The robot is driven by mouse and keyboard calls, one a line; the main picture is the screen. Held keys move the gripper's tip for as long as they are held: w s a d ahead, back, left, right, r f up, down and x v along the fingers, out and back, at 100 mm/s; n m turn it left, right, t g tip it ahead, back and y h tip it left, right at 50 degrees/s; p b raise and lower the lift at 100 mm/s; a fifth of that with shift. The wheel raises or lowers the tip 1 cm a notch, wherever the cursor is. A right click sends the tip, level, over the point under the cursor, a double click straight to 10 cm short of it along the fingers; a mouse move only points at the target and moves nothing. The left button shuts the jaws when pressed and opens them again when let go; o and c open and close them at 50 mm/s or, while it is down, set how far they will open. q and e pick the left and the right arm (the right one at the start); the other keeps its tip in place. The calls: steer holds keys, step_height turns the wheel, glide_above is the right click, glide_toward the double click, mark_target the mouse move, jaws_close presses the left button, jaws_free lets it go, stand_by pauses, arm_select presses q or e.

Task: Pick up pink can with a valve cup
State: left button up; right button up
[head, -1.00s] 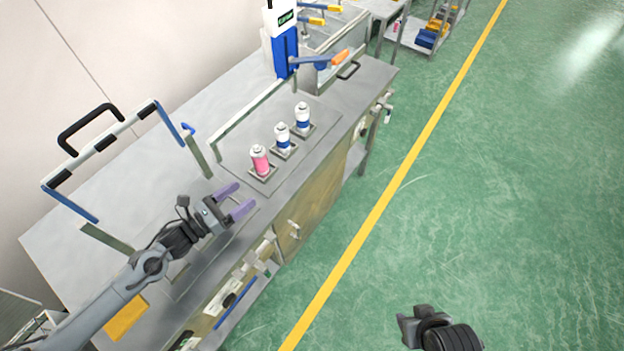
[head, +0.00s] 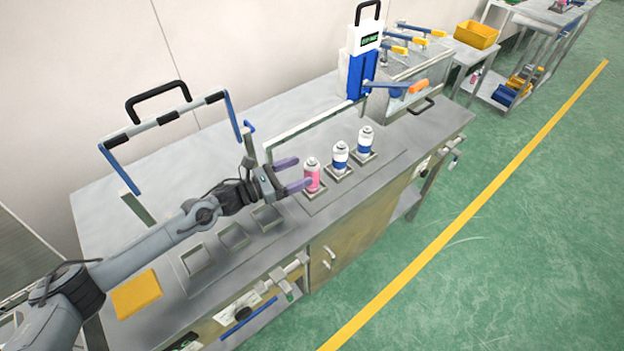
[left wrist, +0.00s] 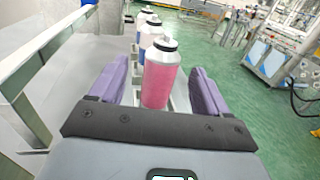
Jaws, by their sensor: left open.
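The pink can (head: 312,178) stands upright in the nearest square holder of a row on the bench, with a white top and a dark cap piece. In the left wrist view the pink can (left wrist: 160,77) stands between the purple fingers, with a visible space on its right side. My left gripper (head: 297,175) is open, its fingers reaching to either side of the can. Whether a finger touches the can on its left cannot be told. My right gripper is not in view.
Two blue-and-white cans, a nearer one (head: 340,158) and a farther one (head: 365,141), stand in holders beyond the pink can. A blue-and-white press (head: 363,65) stands behind. Empty square holders (head: 233,236) and a yellow block (head: 137,294) lie at the front left.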

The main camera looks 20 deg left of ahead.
mark_target(305, 170)
arm_select(q)
steer(key=shift+x, duration=2.55)
steer(key=shift+s+d, duration=0.1)
steer(key=shift+c, duration=0.2)
jaws_close()
